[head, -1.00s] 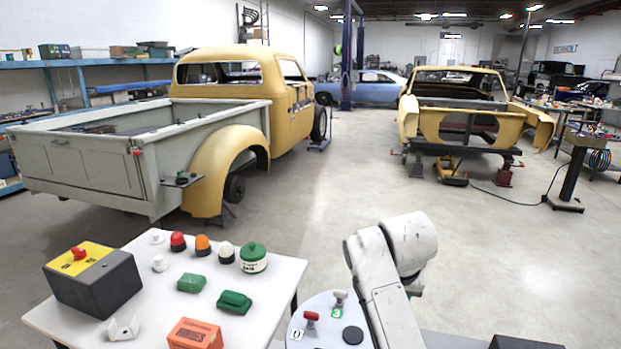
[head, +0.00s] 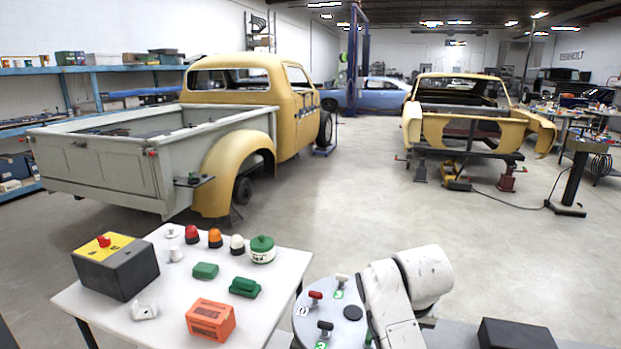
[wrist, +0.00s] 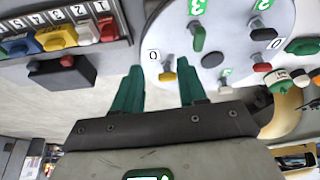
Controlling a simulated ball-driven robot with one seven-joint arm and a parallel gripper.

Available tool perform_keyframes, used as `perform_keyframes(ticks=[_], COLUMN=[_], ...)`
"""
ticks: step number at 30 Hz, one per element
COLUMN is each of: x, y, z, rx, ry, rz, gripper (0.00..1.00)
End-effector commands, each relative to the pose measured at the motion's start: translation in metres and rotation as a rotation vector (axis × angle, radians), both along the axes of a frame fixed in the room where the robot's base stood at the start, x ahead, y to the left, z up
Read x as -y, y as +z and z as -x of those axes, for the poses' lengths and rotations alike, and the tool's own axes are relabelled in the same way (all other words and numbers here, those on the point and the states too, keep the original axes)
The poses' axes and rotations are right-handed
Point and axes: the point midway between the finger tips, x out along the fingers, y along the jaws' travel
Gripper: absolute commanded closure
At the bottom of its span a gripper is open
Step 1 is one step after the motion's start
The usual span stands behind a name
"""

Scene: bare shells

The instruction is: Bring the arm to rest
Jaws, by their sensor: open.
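My gripper (wrist: 160,82) shows in the wrist view with two green fingers spread apart and nothing between them. Beyond the fingertips is a round pale panel (wrist: 222,20) with several coloured knobs and number labels. A yellow-based knob (wrist: 167,73) appears between the fingers in the picture; I cannot tell the distance. In the head view my white arm (head: 395,295) reaches up, bent, at the lower middle, beside the round panel (head: 327,326). My gripper is hidden in the head view.
A white table (head: 165,268) at lower left holds a black box with a yellow top (head: 115,265), an orange block (head: 210,319), green blocks and domed lamps. A dark box (head: 515,335) is at lower right. A pickup (head: 100,172) and yellow car shell (head: 465,130) stand beyond open floor.

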Motion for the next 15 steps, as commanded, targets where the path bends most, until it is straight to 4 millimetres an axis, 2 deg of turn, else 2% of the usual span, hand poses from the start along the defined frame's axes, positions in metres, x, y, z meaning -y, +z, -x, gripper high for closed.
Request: perform_keyframes(ticks=[8,11,14,15], x=[0.012,0.018,0.027,0.031], y=[-0.051,-0.074,-0.102,-0.114], z=[0.044,0.07,0.105,0.123], rx=[-0.044,-0.064,-0.091,-0.105], ry=[0.026,0.039,0.055,0.062], rz=[-0.011,-0.017,-0.024,-0.027], gripper=[0.58,0.58,0.58,0.58])
